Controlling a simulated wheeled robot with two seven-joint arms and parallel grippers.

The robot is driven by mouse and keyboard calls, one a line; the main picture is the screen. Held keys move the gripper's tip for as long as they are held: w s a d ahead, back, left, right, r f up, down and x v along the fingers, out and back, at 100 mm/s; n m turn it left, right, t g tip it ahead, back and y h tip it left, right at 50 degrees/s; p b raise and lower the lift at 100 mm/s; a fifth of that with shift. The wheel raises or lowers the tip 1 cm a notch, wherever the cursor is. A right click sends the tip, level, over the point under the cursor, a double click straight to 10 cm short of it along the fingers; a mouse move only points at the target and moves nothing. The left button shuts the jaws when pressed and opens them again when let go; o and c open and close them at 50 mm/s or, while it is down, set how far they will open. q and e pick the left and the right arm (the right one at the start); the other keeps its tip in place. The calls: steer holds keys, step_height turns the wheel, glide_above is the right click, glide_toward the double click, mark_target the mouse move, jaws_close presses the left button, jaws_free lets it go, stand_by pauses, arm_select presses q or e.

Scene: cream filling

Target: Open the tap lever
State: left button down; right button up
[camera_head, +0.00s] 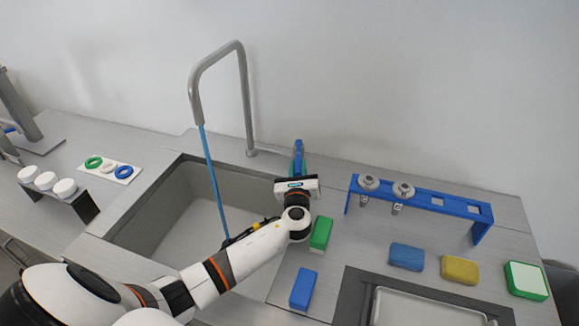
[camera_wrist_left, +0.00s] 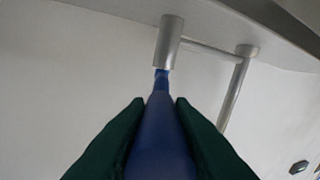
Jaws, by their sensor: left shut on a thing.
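The tap (camera_head: 246,100) is a grey bent pipe at the back of the sink, and a thin blue stream (camera_head: 213,180) runs from its spout into the basin. Its blue lever (camera_head: 298,147) stands right of the pipe. In the left wrist view the lever (camera_wrist_left: 158,120) points toward me from a grey valve body (camera_wrist_left: 169,42), joined by a thin bar to the pipe. My left gripper (camera_head: 298,170) is shut on the lever, with a dark green finger on each side of it (camera_wrist_left: 158,140). My right gripper is not in view.
Green (camera_head: 320,234) and blue (camera_head: 303,288) blocks lie near the arm. A blue rack (camera_head: 425,197) holding two nozzles stands right, with more blocks before it. Rings on a white board (camera_head: 110,170) are at left.

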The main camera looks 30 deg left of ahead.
arm_select(q)
steer(key=w+d+n+g+y, duration=0.1)
steer(key=w+d+n+g+y+b, duration=0.1)
steer(key=y, duration=0.1)
steer(key=shift+d+n, duration=0.25)
steer(key=shift+n, duration=0.15)
steer(key=shift+g+y, duration=0.3)
steer(key=c, duration=1.3)
jaws_free()
steer(key=shift+o, duration=0.2)
steer(key=shift+s+d, duration=0.1)
steer(key=p+v, duration=0.4)
steer(key=v, duration=0.7)
steer(key=shift+s+d+p, duration=0.2)
steer(key=shift+s+p, duration=0.1)
